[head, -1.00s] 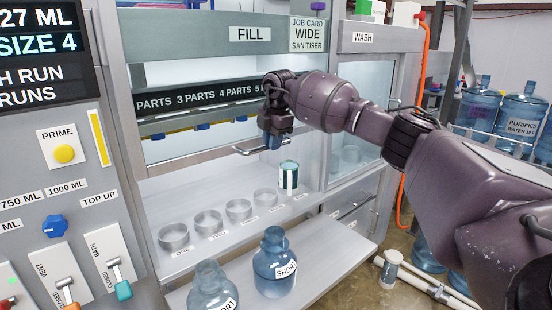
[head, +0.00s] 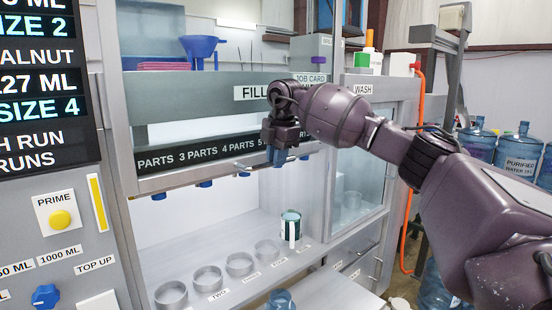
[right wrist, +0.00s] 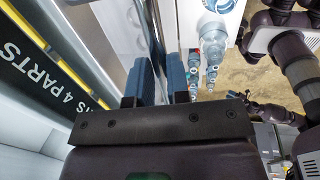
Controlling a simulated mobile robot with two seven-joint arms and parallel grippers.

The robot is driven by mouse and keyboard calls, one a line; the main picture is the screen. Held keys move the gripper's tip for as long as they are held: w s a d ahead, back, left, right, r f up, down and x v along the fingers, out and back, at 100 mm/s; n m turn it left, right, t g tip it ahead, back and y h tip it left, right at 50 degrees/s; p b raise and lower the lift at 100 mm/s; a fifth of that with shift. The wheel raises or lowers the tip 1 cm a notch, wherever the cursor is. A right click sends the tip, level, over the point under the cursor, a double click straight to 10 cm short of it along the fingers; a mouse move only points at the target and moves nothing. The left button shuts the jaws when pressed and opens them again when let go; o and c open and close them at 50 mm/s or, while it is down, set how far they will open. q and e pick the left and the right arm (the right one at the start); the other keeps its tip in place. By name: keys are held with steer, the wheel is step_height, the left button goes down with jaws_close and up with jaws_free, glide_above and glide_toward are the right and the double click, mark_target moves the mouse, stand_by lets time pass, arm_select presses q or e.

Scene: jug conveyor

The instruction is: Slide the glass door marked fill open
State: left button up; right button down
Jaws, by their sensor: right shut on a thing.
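The glass door marked fill (head: 160,184) stands partly raised, its grey bottom rail just below the dark PARTS strip (head: 215,147). The FILL sign (head: 262,92) is on the frame above. My right gripper (head: 279,158) is shut on the door's bar handle (head: 243,171), whose left end shows beside the fingers. In the right wrist view its two blue fingers (right wrist: 160,80) lie close beside the door's edge; the handle between them is hard to make out. My left gripper is not in view.
The wash door (head: 350,185) is to the right, near my forearm. The control panel (head: 50,230) stands left. An orange hose (head: 409,180) hangs right.

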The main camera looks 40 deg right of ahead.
steer(key=c, duration=1.2)
jaws_free()
steer(key=shift+c, duration=0.2)
steer(key=shift+o, duration=0.7)
step_height(320, 180, up, 11)
steer(key=s, duration=0.2)
steer(key=shift+d+f+b, duration=0.15)
steer(key=shift+f+b, duration=0.05)
steer(key=shift+b, duration=0.2)
